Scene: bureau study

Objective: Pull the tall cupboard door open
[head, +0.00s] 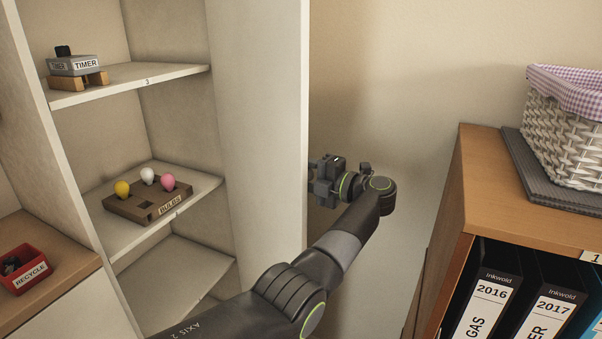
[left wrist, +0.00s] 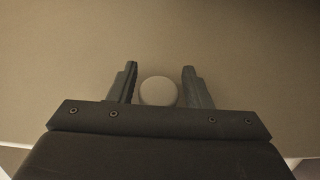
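The tall cupboard door (head: 262,120) stands open, swung outward, with its pale inner face and free edge showing in the head view. The shelves behind it are exposed. My left gripper (head: 322,180) is at the outer side of the door, just past its free edge. In the left wrist view, a round pale knob (left wrist: 158,91) sits between the two fingers of my left gripper (left wrist: 159,68). The fingers are apart, with a narrow gap on each side of the knob. The knob is hidden in the head view. My right gripper is in neither view.
Cupboard shelves hold a timer (head: 73,66) and a bulb block (head: 140,206). A red recycle box (head: 22,268) is at the left. A wooden cabinet (head: 470,185) with binders (head: 484,300) and a wicker basket (head: 565,135) stands at the right. Bare wall lies between.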

